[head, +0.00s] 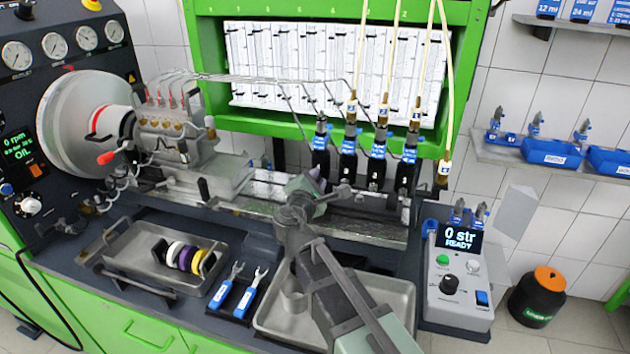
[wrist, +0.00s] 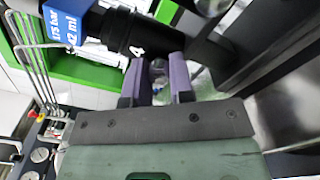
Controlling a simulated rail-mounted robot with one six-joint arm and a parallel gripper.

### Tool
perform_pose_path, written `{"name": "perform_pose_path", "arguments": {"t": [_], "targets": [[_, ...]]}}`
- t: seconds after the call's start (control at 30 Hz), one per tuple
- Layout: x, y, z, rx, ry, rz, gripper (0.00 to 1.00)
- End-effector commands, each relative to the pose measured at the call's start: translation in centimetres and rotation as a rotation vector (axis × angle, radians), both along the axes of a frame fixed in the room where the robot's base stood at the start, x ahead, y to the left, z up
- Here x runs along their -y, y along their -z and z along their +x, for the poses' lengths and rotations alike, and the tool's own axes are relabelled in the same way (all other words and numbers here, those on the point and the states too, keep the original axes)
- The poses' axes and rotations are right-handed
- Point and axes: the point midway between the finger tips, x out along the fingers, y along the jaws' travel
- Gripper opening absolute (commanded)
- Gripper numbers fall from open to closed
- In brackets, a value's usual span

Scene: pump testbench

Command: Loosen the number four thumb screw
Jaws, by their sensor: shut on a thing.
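The number four holder is a black cylinder (wrist: 115,32) with a white "4" and a blue label, at the top of the wrist view. In the head view it is the leftmost of the row of black holders (head: 320,143). A small greyish thumb screw (wrist: 158,68) shows between my purple fingertips in the wrist view, just below the "4". My gripper (wrist: 159,72) is shut on it. In the head view my gripper (head: 317,183) is at the foot of the leftmost holder and hides the screw.
More black holders (head: 378,145) with blue labels stand close to the right, with pale hoses above. A metal rail (head: 265,208) runs below them.

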Motion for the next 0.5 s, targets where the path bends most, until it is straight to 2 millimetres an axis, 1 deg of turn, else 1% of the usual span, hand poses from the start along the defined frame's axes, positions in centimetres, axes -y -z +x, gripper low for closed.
{"name": "perform_pose_path", "arguments": {"t": [0.2,0.5], "targets": [[0.03,0.09,-0.08,-0.029,0.001,-0.104,0.00],[0.06,0.09,-0.09,-0.045,0.001,-0.162,0.00]]}}
